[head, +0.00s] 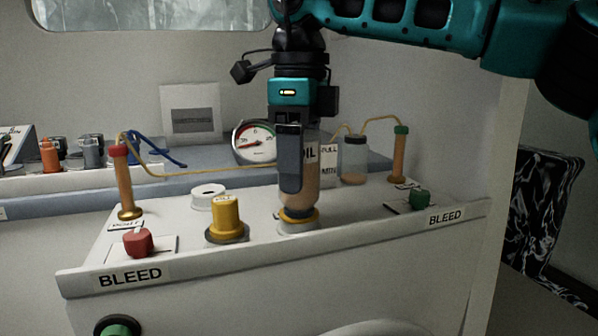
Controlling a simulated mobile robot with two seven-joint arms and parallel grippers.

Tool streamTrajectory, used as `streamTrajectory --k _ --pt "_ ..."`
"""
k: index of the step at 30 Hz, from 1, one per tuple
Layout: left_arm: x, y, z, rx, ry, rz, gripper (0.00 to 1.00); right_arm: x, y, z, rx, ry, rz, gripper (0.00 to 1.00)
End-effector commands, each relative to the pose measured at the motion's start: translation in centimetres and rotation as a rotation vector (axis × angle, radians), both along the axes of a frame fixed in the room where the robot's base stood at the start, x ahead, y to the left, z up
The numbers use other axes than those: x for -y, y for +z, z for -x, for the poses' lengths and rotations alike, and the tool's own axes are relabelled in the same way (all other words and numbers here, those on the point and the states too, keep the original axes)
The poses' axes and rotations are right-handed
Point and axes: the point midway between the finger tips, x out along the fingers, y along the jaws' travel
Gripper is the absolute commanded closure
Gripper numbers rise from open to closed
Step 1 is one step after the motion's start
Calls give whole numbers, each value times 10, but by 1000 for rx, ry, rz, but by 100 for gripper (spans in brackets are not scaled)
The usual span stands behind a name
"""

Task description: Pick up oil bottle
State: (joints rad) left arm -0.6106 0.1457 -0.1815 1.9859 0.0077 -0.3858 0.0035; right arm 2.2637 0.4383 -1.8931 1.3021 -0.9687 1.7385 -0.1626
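The oil bottle (311,187) is clear, with "OIL" lettering and amber liquid in its lower part. It stands upright, neck down, on a yellow-ringed fitting (298,222) on the white panel top. My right gripper (292,185) points straight down over the bottle. One dark finger lies in front of the bottle and covers its left part. The other finger is hidden behind, so I cannot tell whether the fingers press on it. My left gripper is not in view.
A yellow cap (227,217) and a white ring (209,196) are left of the bottle. A red knob (138,242) and green knob (420,199) sit near the ends. A gauge (255,142), a jar (354,158) and thin hoses are close behind.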

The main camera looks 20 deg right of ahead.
Motion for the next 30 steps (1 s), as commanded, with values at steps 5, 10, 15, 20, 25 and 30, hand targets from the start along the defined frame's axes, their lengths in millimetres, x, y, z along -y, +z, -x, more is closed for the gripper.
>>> streamTrajectory --k 5,10,15,20,25,30 --pt "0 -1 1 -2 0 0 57 0 0 0 0 0 0 47" --pt "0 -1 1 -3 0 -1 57 0 0 0 -1 0 1 64" --pt "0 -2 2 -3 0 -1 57 0 0 0 -1 0 1 80" --pt "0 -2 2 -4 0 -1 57 0 1 0 0 0 0 83" --pt "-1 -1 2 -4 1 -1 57 0 3 0 1 0 1 83" --pt "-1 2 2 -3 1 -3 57 0 17 0 2 0 0 83"
